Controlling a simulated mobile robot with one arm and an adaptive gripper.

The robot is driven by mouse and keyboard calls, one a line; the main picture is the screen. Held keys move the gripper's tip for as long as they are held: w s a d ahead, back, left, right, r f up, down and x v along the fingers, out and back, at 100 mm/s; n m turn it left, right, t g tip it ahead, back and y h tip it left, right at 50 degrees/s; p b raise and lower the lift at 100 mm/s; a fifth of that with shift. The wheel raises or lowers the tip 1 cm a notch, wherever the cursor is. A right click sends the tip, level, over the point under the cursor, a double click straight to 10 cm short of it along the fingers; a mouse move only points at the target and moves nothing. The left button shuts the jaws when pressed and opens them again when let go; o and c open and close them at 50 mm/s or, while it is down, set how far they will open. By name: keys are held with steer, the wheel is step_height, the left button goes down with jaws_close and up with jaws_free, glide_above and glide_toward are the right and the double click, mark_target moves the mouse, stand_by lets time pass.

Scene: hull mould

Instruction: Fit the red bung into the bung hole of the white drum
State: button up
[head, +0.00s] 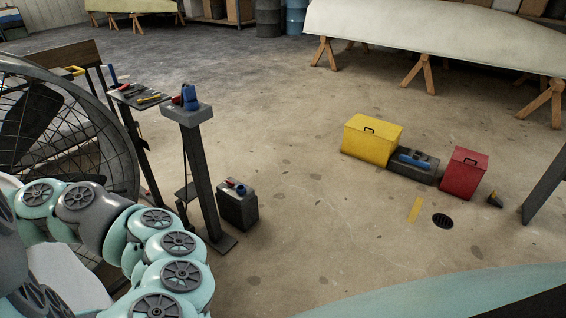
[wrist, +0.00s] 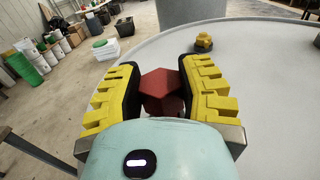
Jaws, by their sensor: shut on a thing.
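The red bung (wrist: 160,84) has a six-sided head and sits between the yellow-padded fingers of my gripper (wrist: 159,76) in the wrist view. My gripper is shut on it. A broad, pale, round top with a rim, which looks like the white drum (wrist: 240,80), lies beneath and beyond the fingers. I cannot tell whether the bung touches it. No bung hole shows; the fingers and my wrist hide part of the top. In the head view neither the bung, the drum nor my gripper can be seen.
A yellow fitting (wrist: 204,42) stands on the pale top beyond my right finger. A grey cylinder (wrist: 190,10) rises behind. In the head view, a grey stand (head: 190,115) is at left; yellow (head: 372,140) and red (head: 463,172) boxes stand at right, with open floor between.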

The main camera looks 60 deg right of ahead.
steer(key=shift+f+b, duration=0.7)
steer(key=o, duration=1.1)
steer(key=shift+r, duration=0.1)
steer(key=shift+d, duration=0.1)
steer(key=d, duration=1)
steer(key=shift+s+d, duration=0.1)
steer(key=shift+d, duration=0.3)
steer(key=shift+s+d, duration=0.15)
steer(key=shift+d, duration=0.45)
